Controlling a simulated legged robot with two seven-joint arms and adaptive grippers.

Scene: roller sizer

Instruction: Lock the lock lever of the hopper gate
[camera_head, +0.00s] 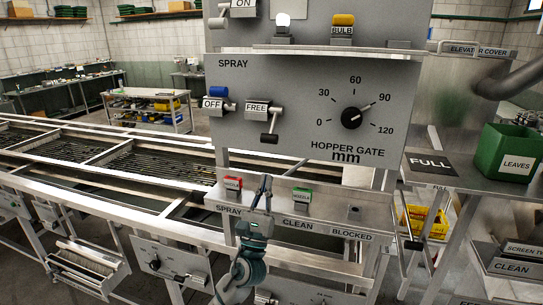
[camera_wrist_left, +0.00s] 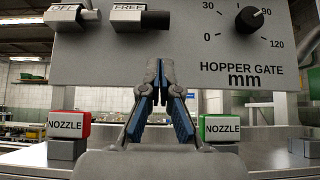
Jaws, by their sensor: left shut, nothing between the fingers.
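The hopper gate panel (camera_head: 330,80) is grey and upright, with a black dial knob (camera_head: 351,118) whose mark points near 90. Left of the dial is the lock lever (camera_head: 269,126), hanging down to a black end beside a plate that reads FREE (camera_head: 257,107). In the left wrist view the lever's black end (camera_wrist_left: 156,20) is above my fingers. My left gripper (camera_head: 265,180) points up below the panel, shut and empty, apart from the lever. It also shows in the left wrist view (camera_wrist_left: 159,65). My right gripper is not in view.
A red nozzle block (camera_head: 232,184) and a green nozzle block (camera_head: 302,195) stand on the ledge either side of my left gripper. Another lever with an OFF plate (camera_head: 212,104) is at the left. A green bin (camera_head: 507,152) stands on the right. Shelf parts overhang above.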

